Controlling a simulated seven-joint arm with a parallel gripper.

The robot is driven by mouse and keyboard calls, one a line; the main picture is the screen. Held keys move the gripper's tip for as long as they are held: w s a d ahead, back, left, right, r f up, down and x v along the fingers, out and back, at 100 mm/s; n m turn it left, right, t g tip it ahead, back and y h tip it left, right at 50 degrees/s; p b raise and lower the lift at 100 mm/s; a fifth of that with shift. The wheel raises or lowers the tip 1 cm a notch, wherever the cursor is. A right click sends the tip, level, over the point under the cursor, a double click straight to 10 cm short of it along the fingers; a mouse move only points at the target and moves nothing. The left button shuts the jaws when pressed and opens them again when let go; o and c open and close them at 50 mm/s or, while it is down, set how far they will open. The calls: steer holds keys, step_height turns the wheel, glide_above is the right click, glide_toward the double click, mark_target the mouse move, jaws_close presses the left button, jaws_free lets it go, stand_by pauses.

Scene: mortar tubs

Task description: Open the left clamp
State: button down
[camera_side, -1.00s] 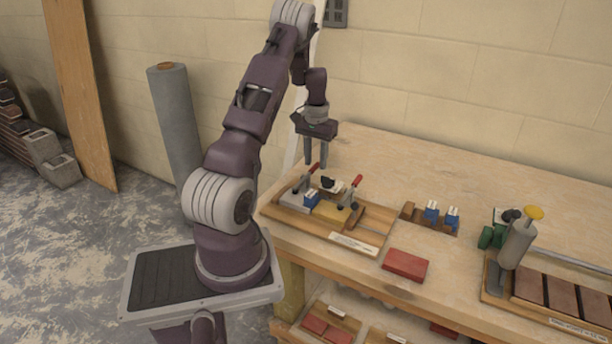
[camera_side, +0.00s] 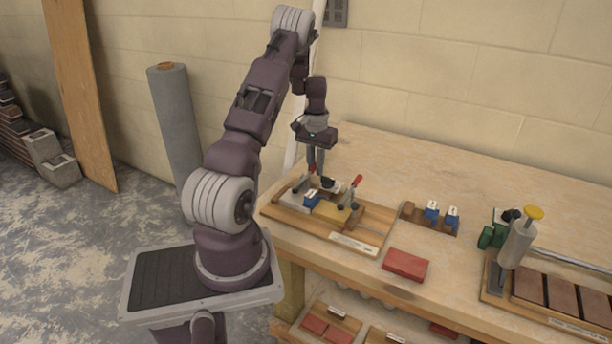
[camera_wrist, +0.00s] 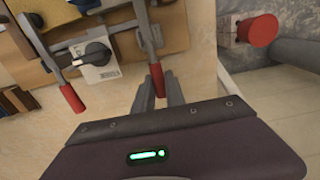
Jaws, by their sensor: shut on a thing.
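The left clamp has a red handle (camera_wrist: 157,80) on a grey metal lever and stands on the wooden fixture board (camera_side: 372,240). My gripper (camera_side: 317,170) points down over the back left of this board. In the wrist view my gripper (camera_wrist: 163,84) is shut on the left clamp's red handle, which shows between the fingertips. The second clamp's red handle (camera_side: 357,181) stands to the right in the side view; in the wrist view it lies to the left, apart from my fingers. The fingers partly hide the left handle in the side view.
A black knob on a white block (camera_wrist: 97,55) sits between the clamps. A blue piece (camera_side: 311,199) and a yellow block (camera_side: 330,210) are on the board. A red brick (camera_side: 405,264) and a wooden rack with blue pieces (camera_side: 430,222) lie to the right. The table behind is clear.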

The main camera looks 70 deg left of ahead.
steer(key=shift+r, duration=0.8)
